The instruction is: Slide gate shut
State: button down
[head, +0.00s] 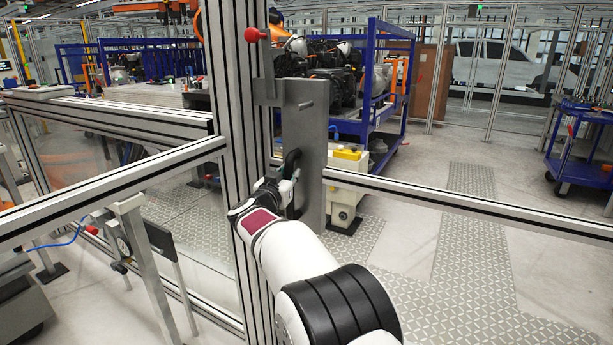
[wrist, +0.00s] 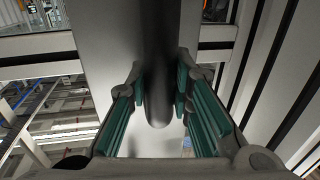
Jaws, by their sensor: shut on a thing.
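A grey metal plate (head: 313,125) with a black handle (head: 291,160) stands close beside the tall aluminium post (head: 232,100). I take it as part of the gate, whose rail (head: 450,200) runs off to the right. A red knob (head: 256,35) sits high at the post. My gripper (head: 285,188) is at the handle, its fingers partly hidden by my wrist. In the wrist view the teal-padded fingers (wrist: 160,95) stand on both sides of the dark handle (wrist: 159,60), shut on it, in front of the plate (wrist: 105,35). Any gap between plate and post is hard to judge.
Fence rails (head: 110,190) run left of the post. A pale box with a yellow top (head: 345,180) stands behind the plate. A blue rack (head: 370,90) with machinery is behind it, and a blue cart (head: 580,150) is far right. Floor beyond the rail is open.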

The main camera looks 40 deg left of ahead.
jog(key=shift+s+a+r, duration=0.15)
jog(key=shift+s+a, duration=0.1)
jog(key=shift+a, duration=0.4)
jog(key=c, duration=1.4)
grip_release()
jog(key=shift+a, duration=0.2)
jog(key=shift+d, duration=0.1)
jog(key=shift+s, duration=0.1)
jog(key=v, duration=1.1)
jog(key=shift+s+d, duration=0.25)
jog(key=shift+s, duration=0.05)
